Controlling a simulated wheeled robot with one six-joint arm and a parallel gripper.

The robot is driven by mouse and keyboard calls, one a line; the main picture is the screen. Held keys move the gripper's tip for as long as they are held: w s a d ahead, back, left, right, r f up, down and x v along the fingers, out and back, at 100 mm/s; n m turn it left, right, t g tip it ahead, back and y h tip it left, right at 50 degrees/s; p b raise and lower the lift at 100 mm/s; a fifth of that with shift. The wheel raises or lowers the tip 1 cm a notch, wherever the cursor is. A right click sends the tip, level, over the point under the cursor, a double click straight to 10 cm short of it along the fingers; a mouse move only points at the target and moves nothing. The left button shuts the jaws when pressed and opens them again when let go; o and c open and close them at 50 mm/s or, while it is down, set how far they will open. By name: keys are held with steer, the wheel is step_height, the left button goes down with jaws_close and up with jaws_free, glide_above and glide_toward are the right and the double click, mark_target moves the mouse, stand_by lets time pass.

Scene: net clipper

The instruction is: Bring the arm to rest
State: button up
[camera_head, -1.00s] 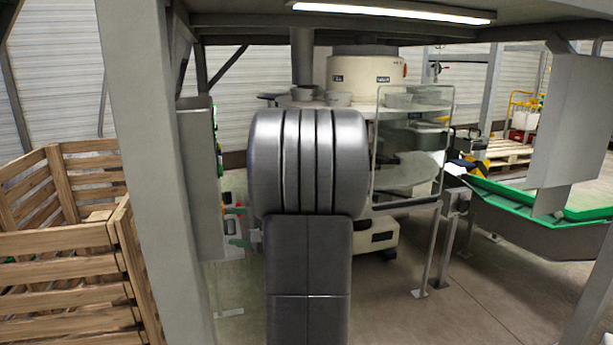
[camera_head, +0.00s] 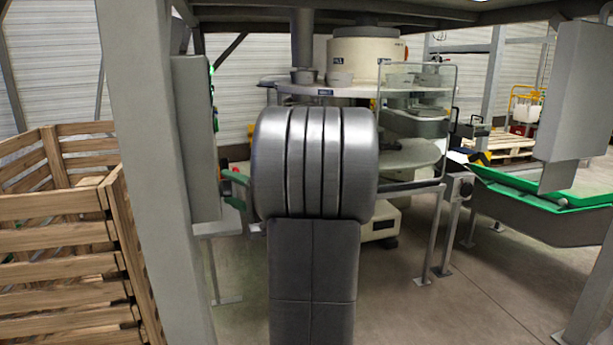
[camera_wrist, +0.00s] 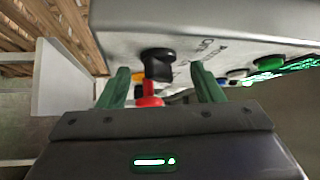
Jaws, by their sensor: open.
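My gripper (camera_wrist: 161,76) has two green fingers, spread apart and empty in the wrist view. A black rotary knob (camera_wrist: 157,62) on a grey control box (camera_wrist: 190,22) shows between and beyond the fingertips. A red part (camera_wrist: 149,93) lies under the knob in that view. I cannot tell whether a finger touches anything. In the head view my grey arm fills the middle and hides most of the gripper. Only some green of it (camera_head: 236,178) shows at the arm's left, close to the grey box (camera_head: 197,140).
A grey post (camera_head: 148,160) and wooden crates (camera_head: 55,240) stand at left. A round cream machine (camera_head: 365,58) with shelves and a clear guard (camera_head: 417,125) is behind my arm. A green-edged conveyor (camera_head: 545,205) is at right. The floor (camera_head: 470,300) at lower right is clear.

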steer(key=shift+w+f+n+g+y+b, duration=0.1)
steer(key=shift+n+g+y+b, duration=0.2)
steer(key=shift+n+y+b, duration=1.05)
steer(key=shift+f+n+g+y+b, duration=0.1)
steer(key=shift+n+g+y+b, duration=0.2)
steer(key=shift+n+y+b, duration=1)
steer(key=shift+n+h+p, duration=0.35)
steer(key=shift+n+p, duration=0.2)
steer(key=shift+p, duration=0.1)
